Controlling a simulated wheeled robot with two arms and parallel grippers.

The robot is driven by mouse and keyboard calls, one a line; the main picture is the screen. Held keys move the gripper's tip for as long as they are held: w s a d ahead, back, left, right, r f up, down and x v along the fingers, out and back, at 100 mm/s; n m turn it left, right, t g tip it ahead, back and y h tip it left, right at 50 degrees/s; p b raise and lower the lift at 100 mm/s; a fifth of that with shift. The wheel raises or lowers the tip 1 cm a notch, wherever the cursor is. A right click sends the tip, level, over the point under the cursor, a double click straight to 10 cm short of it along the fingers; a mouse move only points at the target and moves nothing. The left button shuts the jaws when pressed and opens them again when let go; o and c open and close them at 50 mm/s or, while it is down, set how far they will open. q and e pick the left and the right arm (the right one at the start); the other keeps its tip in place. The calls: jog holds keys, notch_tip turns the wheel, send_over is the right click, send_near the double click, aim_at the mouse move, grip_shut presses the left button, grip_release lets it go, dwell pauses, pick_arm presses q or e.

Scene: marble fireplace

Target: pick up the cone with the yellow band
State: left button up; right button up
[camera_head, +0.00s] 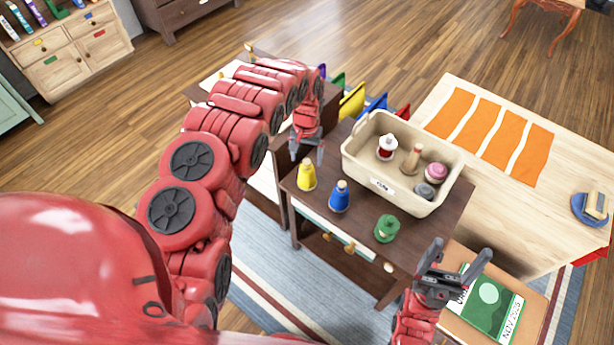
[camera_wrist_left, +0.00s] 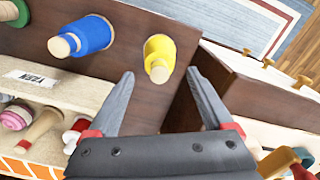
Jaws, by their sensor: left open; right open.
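The yellow cone (camera_head: 306,176) stands upright on a dark wooden cabinet top, with a pale wooden tip. It also shows in the left wrist view (camera_wrist_left: 158,52), just beyond the fingertips. My left gripper (camera_head: 307,156) is open and points down right above it, the fingers apart with nothing between them. A blue cone (camera_head: 340,197) stands to its right, and a green one (camera_head: 387,229) further right. The blue cone is also in the left wrist view (camera_wrist_left: 88,36). My right gripper (camera_head: 461,250) is open and empty at the lower right, beside the cabinet.
A cream bin (camera_head: 362,168) behind the cones holds several more cones or spools. The dark cabinet top (camera_head: 415,250) is bare around the green cone. A wooden table (camera_head: 480,215) with orange striped cloth (camera_head: 460,103) stands at right. A green book (camera_head: 490,305) lies near my right gripper.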

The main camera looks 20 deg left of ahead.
aim_at(307, 170)
pick_arm(q)
jog(key=shift+w+d+f+p, duration=0.1)
jog(key=shift+f+p, duration=0.1)
jog(key=shift+f, duration=1.45)
jog(key=shift+w+d+f+p, duration=0.1)
jog(key=shift+f+p, duration=0.05)
jog(key=shift+f, duration=1.45)
jog(key=shift+s+a+f, duration=0.1)
jog(key=shift+a+f, duration=0.05)
jog(key=shift+f, duration=0.2)
grip_shut()
